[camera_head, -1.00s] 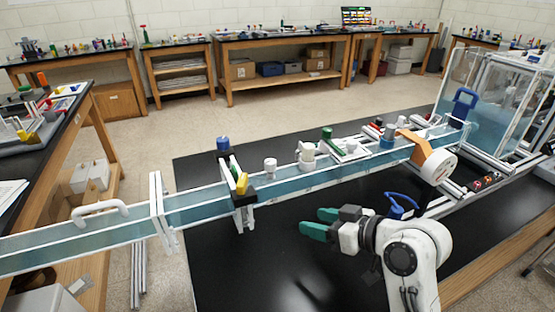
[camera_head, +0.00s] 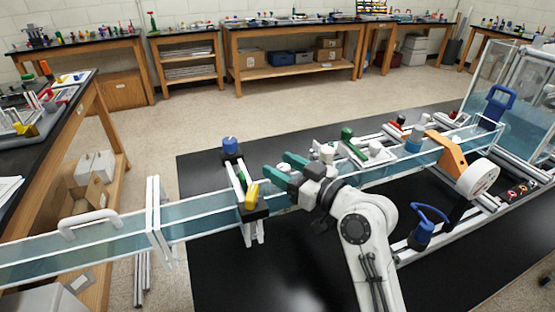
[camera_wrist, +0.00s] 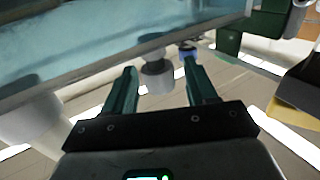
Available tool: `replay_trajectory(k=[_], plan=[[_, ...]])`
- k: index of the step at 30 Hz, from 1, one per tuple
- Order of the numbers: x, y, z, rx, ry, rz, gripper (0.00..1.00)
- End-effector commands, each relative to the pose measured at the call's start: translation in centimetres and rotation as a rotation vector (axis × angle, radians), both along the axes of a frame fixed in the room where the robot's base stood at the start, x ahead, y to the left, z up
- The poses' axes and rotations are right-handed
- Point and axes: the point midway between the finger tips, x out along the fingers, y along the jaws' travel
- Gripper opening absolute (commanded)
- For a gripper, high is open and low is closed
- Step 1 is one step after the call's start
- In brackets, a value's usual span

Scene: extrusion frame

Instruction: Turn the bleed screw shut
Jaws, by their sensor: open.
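My gripper (camera_head: 284,172) is open over the glass channel (camera_head: 200,203), its green fingers pointing left toward the clamp with the blue knob. In the wrist view a pale cylindrical knob (camera_wrist: 156,78) with a dark collar stands between and slightly beyond the two fingertips (camera_wrist: 160,70). It looks apart from both fingers. It may be the bleed screw; the frames do not mark it. In the head view my gripper covers that spot. The clamp carries a blue knob (camera_head: 230,146) and a yellow piece (camera_head: 252,195).
White fittings (camera_head: 327,152) and a green-handled part (camera_head: 352,145) stand right of my gripper along the channel. Farther right are an orange bracket with a round white gauge (camera_head: 478,180) and a blue handle (camera_head: 498,104).

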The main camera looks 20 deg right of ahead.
Motion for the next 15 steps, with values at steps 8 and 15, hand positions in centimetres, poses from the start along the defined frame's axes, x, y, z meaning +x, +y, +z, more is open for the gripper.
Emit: replay_trajectory(k=[8,15], plan=[[1.7,0.8,0.0,0.000,0.001,-0.001,0.57],[1.7,0.8,0.0,0.000,0.001,-0.001,0.57]])
